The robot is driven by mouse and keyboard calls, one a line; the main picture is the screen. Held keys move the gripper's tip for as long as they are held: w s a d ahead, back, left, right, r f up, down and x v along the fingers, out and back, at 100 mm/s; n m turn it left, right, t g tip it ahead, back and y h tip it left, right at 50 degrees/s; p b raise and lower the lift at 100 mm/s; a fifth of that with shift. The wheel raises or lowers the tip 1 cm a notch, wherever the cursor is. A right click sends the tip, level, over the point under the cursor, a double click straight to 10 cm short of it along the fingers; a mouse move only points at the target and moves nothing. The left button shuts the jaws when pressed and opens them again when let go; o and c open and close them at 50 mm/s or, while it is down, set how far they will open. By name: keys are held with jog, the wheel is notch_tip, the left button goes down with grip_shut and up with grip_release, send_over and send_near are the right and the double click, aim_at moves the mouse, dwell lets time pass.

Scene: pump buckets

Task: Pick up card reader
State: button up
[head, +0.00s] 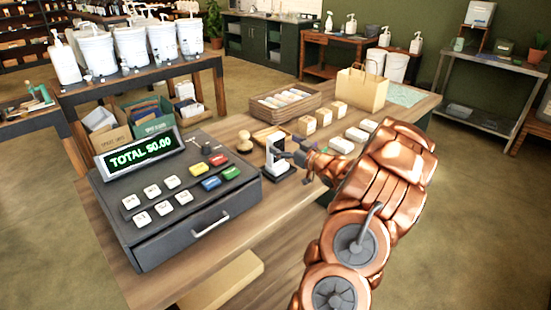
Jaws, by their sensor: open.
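The card reader (276,149) looks like a small upright white device on a dark base, standing on the wooden counter (262,224) just right of the cash register (178,195). My copper-coloured arm reaches in from the lower right. My gripper (290,154) is open, with its dark fingers at the right side of the card reader. The fingers partly overlap the reader in this view, and I cannot tell whether they touch it.
A wooden stamp (244,141) and a small wooden tray (270,134) stand close behind the reader. Farther back are a basket (285,101), small boxes (323,117), white bars (341,145) and a paper bag (361,90). The counter's front edge is clear.

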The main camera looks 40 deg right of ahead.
aim_at(279, 141)
jog(key=shift+w+d+p, duration=0.1)
jog(key=shift+w+p, duration=0.5)
jog(key=shift+w, duration=1.3)
jog(key=c, duration=1.8)
grip_shut()
